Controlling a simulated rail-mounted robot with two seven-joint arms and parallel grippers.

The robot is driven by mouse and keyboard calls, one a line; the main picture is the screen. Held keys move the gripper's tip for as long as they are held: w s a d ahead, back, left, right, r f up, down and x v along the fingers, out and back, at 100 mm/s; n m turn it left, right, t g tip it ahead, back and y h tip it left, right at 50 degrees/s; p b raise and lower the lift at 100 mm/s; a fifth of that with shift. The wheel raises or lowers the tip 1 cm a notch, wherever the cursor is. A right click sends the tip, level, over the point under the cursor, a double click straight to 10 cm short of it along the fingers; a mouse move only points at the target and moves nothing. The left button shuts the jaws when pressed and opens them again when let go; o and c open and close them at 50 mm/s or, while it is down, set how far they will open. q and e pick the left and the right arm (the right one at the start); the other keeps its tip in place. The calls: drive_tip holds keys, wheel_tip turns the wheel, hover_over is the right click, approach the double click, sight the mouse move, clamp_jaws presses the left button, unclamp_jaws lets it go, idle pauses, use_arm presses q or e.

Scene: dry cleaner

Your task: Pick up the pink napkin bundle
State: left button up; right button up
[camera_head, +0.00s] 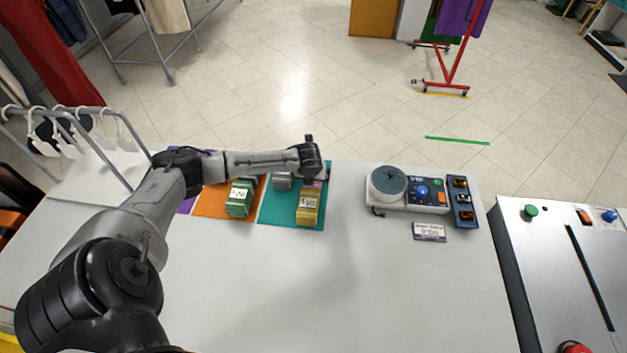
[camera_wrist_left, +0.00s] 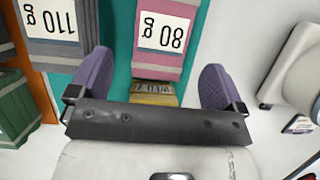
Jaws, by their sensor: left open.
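The pink napkin bundle (camera_wrist_left: 165,65) bears a white "80 g" label and lies on the teal mat (camera_wrist_left: 122,50). In the head view only a sliver of pink (camera_head: 312,186) shows beneath my left gripper (camera_head: 312,172). In the left wrist view my left gripper (camera_wrist_left: 157,82) is open, its two purple finger pads wide apart. The near end of the pink bundle lies between and ahead of the pads, with space on both sides. I cannot tell the gripper's height above it. My right gripper is in neither view.
A grey "110 g" bundle (camera_wrist_left: 62,40) lies left of the pink one. A yellow bundle (camera_head: 307,210) lies nearer me on the teal mat. A green bundle (camera_head: 239,203) lies on an orange mat (camera_head: 212,203). A scale (camera_head: 388,182) stands right. The front counter is clear.

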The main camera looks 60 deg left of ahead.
use_arm(q)
drive_tip(key=shift+b+x, duration=0.55)
drive_tip(key=shift+x, duration=1.8)
drive_tip(key=c, duration=1)
